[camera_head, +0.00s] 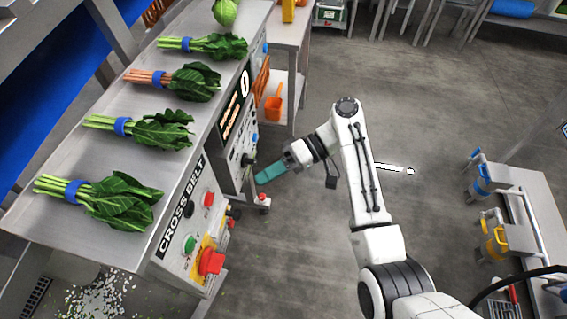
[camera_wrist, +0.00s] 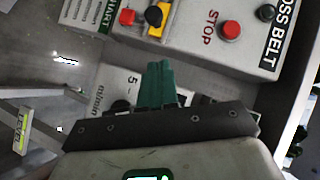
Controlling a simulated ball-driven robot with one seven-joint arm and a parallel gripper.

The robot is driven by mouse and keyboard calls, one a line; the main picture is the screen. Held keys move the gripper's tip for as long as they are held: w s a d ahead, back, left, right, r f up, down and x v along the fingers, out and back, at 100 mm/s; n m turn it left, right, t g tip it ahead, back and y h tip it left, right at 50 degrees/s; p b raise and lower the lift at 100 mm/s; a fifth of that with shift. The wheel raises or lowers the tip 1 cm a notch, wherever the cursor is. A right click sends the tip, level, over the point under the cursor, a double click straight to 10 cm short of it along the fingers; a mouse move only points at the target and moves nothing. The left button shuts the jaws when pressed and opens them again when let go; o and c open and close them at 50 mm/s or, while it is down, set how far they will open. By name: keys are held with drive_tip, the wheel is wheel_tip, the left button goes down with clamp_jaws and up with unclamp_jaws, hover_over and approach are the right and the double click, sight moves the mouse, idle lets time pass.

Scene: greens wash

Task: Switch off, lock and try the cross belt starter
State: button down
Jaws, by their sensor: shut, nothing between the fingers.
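The knob's exact position is not clear.
Banded leafy bunches (camera_head: 110,195) lie on the steel belt at left. An orange scoop (camera_head: 274,103) rests on a shelf behind. The grey floor (camera_head: 330,265) between is mostly clear.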

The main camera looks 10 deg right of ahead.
drive_tip(key=s+a+f+p, duration=0.1)
drive_tip(key=s+a+f, duration=0.1)
drive_tip(key=s+a, duration=0.2)
drive_tip(key=shift+a+f, duration=0.25)
drive_tip(key=shift+f, duration=0.15)
drive_tip(key=shift+s, duration=0.1)
drive_tip(key=s+p, duration=0.1)
drive_tip(key=s+a+p, duration=0.1)
drive_tip(key=s+p, duration=0.1)
drive_tip(key=s, duration=0.1)
drive_tip(key=shift+s+a, duration=0.1)
drive_tip(key=shift+a, duration=0.15)
drive_tip(key=shift+p, duration=0.3)
